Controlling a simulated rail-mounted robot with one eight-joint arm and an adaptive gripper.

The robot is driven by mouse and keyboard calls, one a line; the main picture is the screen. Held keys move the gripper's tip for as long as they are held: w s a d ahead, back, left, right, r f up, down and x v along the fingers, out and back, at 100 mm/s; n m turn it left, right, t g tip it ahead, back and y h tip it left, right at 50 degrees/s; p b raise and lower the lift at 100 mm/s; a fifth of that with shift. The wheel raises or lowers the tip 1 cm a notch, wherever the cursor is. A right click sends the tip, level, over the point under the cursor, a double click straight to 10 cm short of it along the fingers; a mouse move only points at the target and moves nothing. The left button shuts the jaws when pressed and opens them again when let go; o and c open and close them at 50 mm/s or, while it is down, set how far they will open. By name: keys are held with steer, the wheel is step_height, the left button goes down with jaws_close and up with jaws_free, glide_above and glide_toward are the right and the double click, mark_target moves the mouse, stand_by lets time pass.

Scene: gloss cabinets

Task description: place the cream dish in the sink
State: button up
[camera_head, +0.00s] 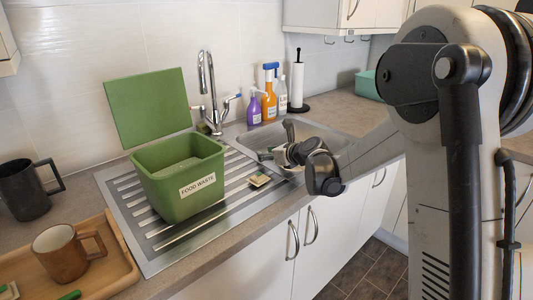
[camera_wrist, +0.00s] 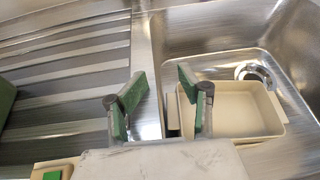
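The cream dish (camera_wrist: 240,112) is a rectangular tray with a side handle. In the wrist view it lies inside the steel sink (camera_wrist: 292,28), towards the bowl's left side. My gripper (camera_wrist: 158,98) is open, with its green-padded fingers apart and nothing visible between them. The right finger overlaps the dish's left part in the picture; I cannot tell whether it touches. The left finger is over the drainer side. In the head view my gripper (camera_head: 275,144) is over the left part of the sink (camera_head: 338,140), and the dish is hidden or not distinguishable there.
A green food waste bin (camera_head: 182,180) with its lid open stands on the ribbed drainer (camera_head: 150,232). A small sponge-like block (camera_head: 259,180) lies beside it. The tap (camera_head: 208,90) and several bottles (camera_head: 269,95) stand behind. A wooden tray (camera_head: 105,275) with a brown mug (camera_head: 62,254) is at left.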

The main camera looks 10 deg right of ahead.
steer(key=p+v, duration=0.1)
steer(key=v, duration=0.4)
steer(key=r+p+v, duration=0.1)
steer(key=v, duration=0.5)
steer(key=shift+r, duration=0.2)
steer(key=shift+s+d+r, duration=0.15)
steer(key=shift+s+r, duration=0.05)
steer(key=shift+s, duration=0.3)
steer(key=s+a+r+n+g+h, duration=0.1)
steer(key=s+r+n+g+h, duration=0.2)
steer(key=s+n, duration=1.35)
steer(key=s+d+f+n+h, duration=0.1)
steer(key=s+d+n+h, duration=0.1)
steer(key=s+n, duration=0.4)
steer(key=s+d+f+n+g+h, duration=0.1)
steer(key=s+n, duration=0.5)
steer(key=s, duration=0.7)
steer(key=shift+s+d+f+n+g+h+p, duration=0.35)
steer(key=shift+d+f+h, duration=0.2)
steer(key=shift+d, duration=0.35)
